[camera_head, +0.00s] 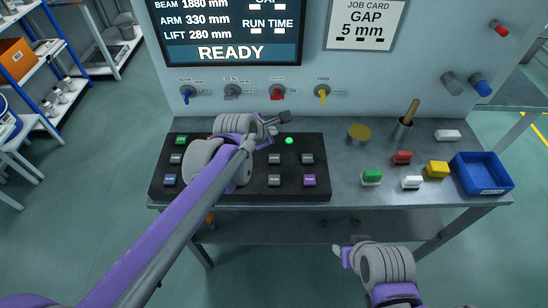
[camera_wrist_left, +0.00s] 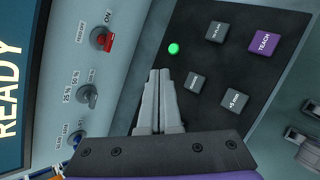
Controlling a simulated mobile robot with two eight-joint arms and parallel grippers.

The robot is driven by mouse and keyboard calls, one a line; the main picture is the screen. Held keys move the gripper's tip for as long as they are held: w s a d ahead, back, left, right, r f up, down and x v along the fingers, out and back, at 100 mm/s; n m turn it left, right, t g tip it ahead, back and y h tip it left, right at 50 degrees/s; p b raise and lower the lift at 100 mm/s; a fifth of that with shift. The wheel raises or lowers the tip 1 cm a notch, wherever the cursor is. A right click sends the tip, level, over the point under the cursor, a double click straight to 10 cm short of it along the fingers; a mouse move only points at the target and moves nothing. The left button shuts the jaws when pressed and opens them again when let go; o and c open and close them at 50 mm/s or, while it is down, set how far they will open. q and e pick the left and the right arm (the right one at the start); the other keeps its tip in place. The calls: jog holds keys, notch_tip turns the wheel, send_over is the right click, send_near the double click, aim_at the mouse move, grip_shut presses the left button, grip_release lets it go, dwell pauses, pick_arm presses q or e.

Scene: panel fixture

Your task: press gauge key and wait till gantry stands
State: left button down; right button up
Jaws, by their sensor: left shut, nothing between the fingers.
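A black key panel (camera_head: 240,192) lies on the bench with rows of small keys; their labels are mostly too small to read, so I cannot pick out the gauge key. A purple key (camera_wrist_left: 265,42) reads TEACH, with dark keys (camera_wrist_left: 195,83) beside it. A green light (camera_head: 289,141) glows on the panel. My left gripper (camera_head: 272,132) is shut and empty over the panel's back part; its fingertips appear near the green light in the wrist view (camera_wrist_left: 160,74). The left arm hides some keys. The display (camera_head: 232,52) reads READY. My right gripper (camera_head: 341,253) is low in front of the bench; its fingers are unclear.
Knobs (camera_head: 322,93) line the upright panel behind. A job card (camera_head: 365,25) reads GAP 5 mm. Shelves (camera_head: 45,62) stand at left.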

pick_arm(q)
jog(key=shift+f, duration=0.1)
jog(key=b, duration=0.6)
send_over(272, 160)
notch_tip(272, 160, down, 8)
jog(key=shift+s+r, duration=0.1)
jog(key=shift+r, duration=0.15)
jog(key=shift+f, duration=0.6)
jog(key=shift+f, duration=0.1)
dwell(0.9)
jog(key=shift+f+b, duration=0.3)
